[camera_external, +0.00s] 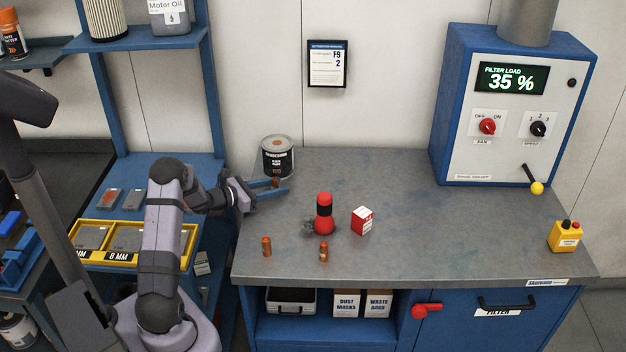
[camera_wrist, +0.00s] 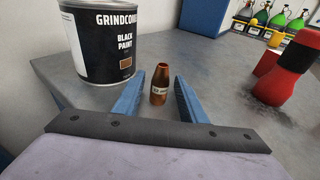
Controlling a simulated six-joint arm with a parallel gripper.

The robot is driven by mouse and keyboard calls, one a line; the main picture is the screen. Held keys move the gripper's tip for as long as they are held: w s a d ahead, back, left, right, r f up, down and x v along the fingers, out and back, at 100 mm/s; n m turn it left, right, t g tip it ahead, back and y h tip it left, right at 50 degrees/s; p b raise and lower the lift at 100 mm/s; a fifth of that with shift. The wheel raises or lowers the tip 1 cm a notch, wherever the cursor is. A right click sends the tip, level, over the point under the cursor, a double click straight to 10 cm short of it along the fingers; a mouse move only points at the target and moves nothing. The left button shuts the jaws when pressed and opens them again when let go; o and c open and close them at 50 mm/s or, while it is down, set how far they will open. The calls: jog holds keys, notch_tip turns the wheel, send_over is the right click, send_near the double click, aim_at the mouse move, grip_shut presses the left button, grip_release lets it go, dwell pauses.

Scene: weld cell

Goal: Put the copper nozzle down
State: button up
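A copper nozzle (camera_external: 275,182) stands upright on the grey bench, just in front of the paint can. The wrist view shows the nozzle (camera_wrist: 159,83) between my fingers, with a narrow gap on each side. My gripper (camera_external: 274,188) is low over the bench's left part, its blue fingers pointing right. In the wrist view my gripper (camera_wrist: 160,92) is open and the fingers appear clear of the nozzle. The nozzle's base looks to rest on the bench top. Two other copper nozzles, one on the left (camera_external: 267,247) and one on the right (camera_external: 323,251), stand near the front edge.
The black paint can (camera_external: 279,158) stands close behind my fingers, and also shows in the wrist view (camera_wrist: 104,43). A red bottle (camera_external: 324,216), a grey scrubby clump (camera_external: 308,227) and a red-white box (camera_external: 362,221) stand mid-bench. The bench's right side (camera_external: 455,225) is mostly clear.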

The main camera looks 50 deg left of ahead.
jog(key=shift+s+d+f+p, duration=0.15)
jog(key=shift+f+p, duration=0.2)
jog(key=shift+p, duration=0.2)
jog(key=shift+s+a, duration=0.2)
jog(key=r+b+v, duration=0.1)
jog(key=b+v, duration=0.2)
jog(key=v, duration=0.8)
jog(key=shift+a+r, duration=0.1)
jog(key=shift+r, duration=0.05)
